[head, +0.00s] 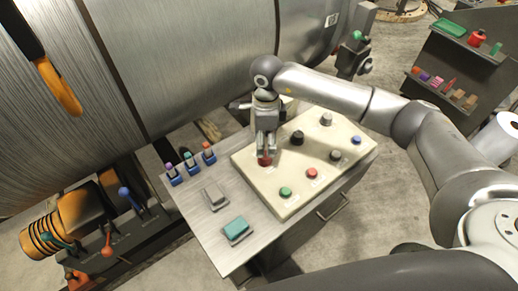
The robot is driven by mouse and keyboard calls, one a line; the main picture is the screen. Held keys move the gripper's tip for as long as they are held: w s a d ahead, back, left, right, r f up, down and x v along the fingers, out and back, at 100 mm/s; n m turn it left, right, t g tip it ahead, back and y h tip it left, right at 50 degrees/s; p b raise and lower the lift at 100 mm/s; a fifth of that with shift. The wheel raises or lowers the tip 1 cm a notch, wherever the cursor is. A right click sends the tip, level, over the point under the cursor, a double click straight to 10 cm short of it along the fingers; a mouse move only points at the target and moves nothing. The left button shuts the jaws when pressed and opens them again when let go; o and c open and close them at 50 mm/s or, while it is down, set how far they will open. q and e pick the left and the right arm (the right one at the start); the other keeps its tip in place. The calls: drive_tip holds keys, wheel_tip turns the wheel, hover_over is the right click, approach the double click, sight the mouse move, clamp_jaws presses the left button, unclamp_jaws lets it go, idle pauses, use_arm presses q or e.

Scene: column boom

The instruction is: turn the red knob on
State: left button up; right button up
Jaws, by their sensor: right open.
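The jaws are open. My left gripper does not show.
The panel also bears a black knob (297,138), a grey knob (326,119), a green button (285,192), a red button (312,173) and a blue button (356,140).

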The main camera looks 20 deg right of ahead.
sight(265, 153)
drive_tip(key=f, duration=0.2)
drive_tip(key=f+p, duration=0.1)
drive_tip(key=f, duration=0.1)
drive_tip(key=shift+s+f, duration=0.1)
drive_tip(key=shift+s, duration=0.15)
drive_tip(key=shift+s+f, duration=0.1)
drive_tip(key=shift+f, duration=0.65)
drive_tip(key=shift+c, duration=0.5)
drive_tip(key=c, duration=0.9)
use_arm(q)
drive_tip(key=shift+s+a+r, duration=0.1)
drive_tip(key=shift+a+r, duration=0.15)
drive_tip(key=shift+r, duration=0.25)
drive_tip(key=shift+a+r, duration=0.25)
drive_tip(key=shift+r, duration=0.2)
